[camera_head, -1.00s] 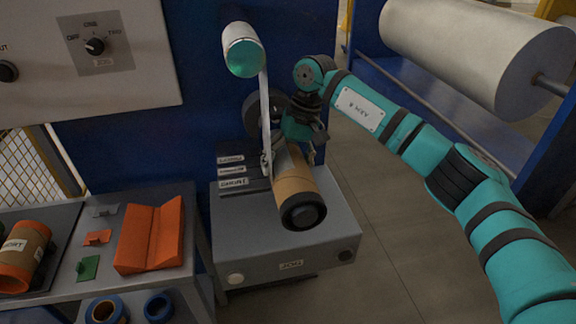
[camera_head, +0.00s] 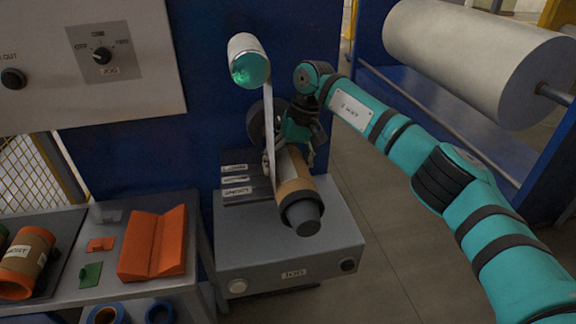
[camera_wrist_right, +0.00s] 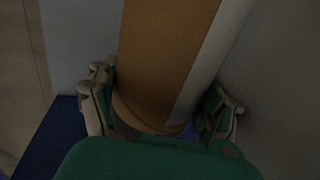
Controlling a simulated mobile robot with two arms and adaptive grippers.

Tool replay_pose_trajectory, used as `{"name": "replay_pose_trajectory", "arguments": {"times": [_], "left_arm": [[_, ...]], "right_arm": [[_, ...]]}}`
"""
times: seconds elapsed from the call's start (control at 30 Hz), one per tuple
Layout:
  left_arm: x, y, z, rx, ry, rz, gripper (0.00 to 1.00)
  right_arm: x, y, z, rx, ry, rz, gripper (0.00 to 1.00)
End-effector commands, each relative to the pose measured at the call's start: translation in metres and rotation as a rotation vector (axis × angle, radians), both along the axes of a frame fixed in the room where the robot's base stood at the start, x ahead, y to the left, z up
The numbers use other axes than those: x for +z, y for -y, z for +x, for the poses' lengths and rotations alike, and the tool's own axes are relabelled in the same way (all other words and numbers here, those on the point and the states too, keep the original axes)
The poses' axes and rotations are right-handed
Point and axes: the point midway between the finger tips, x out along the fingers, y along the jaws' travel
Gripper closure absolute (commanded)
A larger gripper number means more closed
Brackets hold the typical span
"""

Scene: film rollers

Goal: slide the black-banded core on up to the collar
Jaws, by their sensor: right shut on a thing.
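The black-banded core (camera_head: 292,179) is a brown cardboard tube with a black band (camera_head: 300,206) at its near end. It sits around a dark spindle, whose tip (camera_head: 307,226) sticks out past the band. My right gripper (camera_head: 290,147) is shut on the far part of the core. In the right wrist view the fingers (camera_wrist_right: 158,108) lie on both sides of the brown tube (camera_wrist_right: 165,55), which has a pale strip along it. A dark round disc (camera_head: 256,122) behind the gripper may be the collar; its contact with the core is hidden. My left gripper is out of view.
A white web (camera_head: 268,120) runs down from a roller (camera_head: 247,60) close beside my gripper. The spindle is above a grey box (camera_head: 290,255). A shelf at left holds an orange cradle (camera_head: 153,245) and another core (camera_head: 27,260). A large white roll (camera_head: 480,60) is at right.

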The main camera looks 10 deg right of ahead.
Motion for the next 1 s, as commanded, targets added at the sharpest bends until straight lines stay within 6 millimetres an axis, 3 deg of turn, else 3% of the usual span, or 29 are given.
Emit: {"name": "replay_pose_trajectory", "arguments": {"times": [0.3, 0.67, 0.7, 0.83, 1.0], "left_arm": [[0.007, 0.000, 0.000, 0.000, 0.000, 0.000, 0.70], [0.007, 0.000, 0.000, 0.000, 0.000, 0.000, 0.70], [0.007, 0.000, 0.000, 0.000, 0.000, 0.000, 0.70], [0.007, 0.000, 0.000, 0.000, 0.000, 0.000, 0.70], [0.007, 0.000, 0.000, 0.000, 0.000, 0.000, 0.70]], "right_arm": [[0.002, -0.001, 0.018, 0.000, 0.000, 0.000, 0.66], [0.001, 0.000, 0.023, 0.000, 0.004, -0.001, 0.66], [0.001, 0.000, 0.023, 0.000, 0.004, -0.001, 0.19], [0.001, 0.000, 0.023, 0.000, 0.003, -0.001, 0.02], [0.001, 0.000, 0.022, 0.000, 0.002, -0.001, 0.00]]}}
